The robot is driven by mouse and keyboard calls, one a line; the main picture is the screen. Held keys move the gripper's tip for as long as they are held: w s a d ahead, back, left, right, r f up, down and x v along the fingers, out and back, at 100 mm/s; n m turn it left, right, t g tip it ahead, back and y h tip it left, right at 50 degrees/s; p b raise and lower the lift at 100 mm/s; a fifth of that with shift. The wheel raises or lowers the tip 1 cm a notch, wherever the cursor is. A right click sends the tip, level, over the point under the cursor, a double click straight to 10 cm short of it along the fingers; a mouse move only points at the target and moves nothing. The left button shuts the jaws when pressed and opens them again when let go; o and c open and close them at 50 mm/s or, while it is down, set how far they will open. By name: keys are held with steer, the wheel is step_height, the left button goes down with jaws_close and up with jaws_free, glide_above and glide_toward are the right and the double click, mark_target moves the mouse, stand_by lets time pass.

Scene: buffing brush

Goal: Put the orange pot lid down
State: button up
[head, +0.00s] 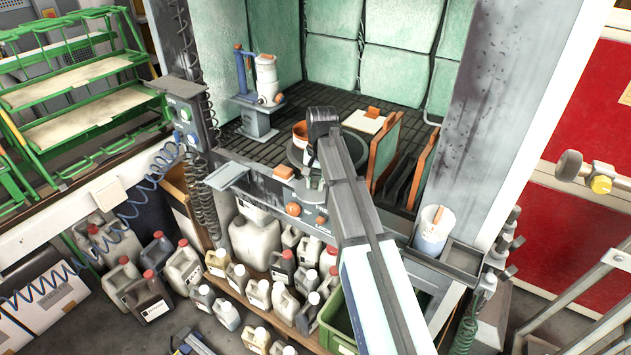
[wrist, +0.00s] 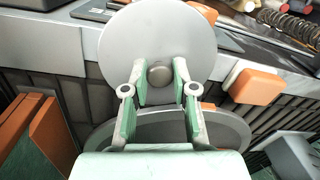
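The pot lid (wrist: 158,35) is a round grey disc with a small grey knob (wrist: 159,73), in the upper middle of the wrist view. My gripper (wrist: 160,72) has its two green-padded fingers on either side of the knob, apparently touching it. The lid's underside is hidden, so I cannot tell whether it touches anything. In the head view my gripper (head: 312,178) is near the booth's front edge, partly covered by my arm. The orange pot (head: 300,132) stands beyond it, partly hidden by my wrist.
A round grey turntable (wrist: 232,128) lies below my gripper on the slatted floor. An orange block (wrist: 256,86) sits to the lid's right in the wrist view. Orange-edged panels (head: 384,155) stand right of my arm. A grey press (head: 258,120) stands at left.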

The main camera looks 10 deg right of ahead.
steer(key=o, duration=0.4)
steer(key=r, duration=0.4)
steer(key=r+b, duration=0.1)
steer(key=r, duration=0.3)
steer(key=r+b, duration=0.1)
steer(key=r, duration=0.3)
steer(key=shift+s+d+r, duration=0.15)
steer(key=shift+s+d, duration=0.05)
steer(key=shift+d, duration=0.2)
steer(key=shift+a, duration=0.1)
